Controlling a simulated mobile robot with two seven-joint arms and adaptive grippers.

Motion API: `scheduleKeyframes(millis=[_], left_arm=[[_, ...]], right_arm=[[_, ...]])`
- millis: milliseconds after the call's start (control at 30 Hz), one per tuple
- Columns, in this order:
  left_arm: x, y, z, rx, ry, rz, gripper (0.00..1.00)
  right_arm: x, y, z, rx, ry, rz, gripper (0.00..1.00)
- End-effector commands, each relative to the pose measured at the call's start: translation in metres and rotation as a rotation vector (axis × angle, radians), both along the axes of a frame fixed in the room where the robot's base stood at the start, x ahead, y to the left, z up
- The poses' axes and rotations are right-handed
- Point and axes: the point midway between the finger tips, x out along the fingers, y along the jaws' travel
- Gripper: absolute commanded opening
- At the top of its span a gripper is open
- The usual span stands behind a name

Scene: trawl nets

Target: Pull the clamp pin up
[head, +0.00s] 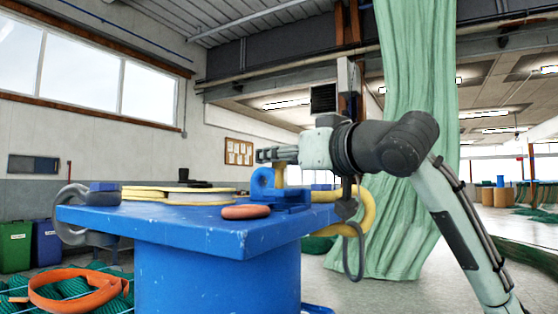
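A blue clamp (290,197) with a rounded eye on its left side sits near the right end of the blue table top (210,228). A short pale yellow upright piece (280,178) shows at the clamp, just below my fingers; I cannot tell for sure that it is the clamp pin. My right gripper (268,155) comes in from the right and points left, level, just above the clamp. Its fingers are seen side-on, so I cannot tell whether they are open or touch anything. My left gripper is not in view.
An orange-red oval piece (246,212) lies near the table's front edge. Flat yellow-rimmed discs (195,196) lie left of the clamp. A yellow loop (366,212) and a grey metal link (353,258) hang at the right. A green net (415,110) hangs behind my arm.

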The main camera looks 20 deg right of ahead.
Motion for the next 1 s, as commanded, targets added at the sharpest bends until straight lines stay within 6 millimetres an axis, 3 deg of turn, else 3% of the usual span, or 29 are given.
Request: scheduleKeyframes(millis=[367,800,1000], left_arm=[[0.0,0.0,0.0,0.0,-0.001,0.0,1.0],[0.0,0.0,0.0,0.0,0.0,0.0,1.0],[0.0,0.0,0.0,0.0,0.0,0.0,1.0]], right_arm=[[-0.008,-0.002,-0.002,-0.002,0.004,-0.001,0.42],[-0.092,-0.021,-0.002,-0.003,0.001,-0.003,0.42],[-0.113,-0.025,-0.002,-0.001,0.003,-0.001,0.42]])
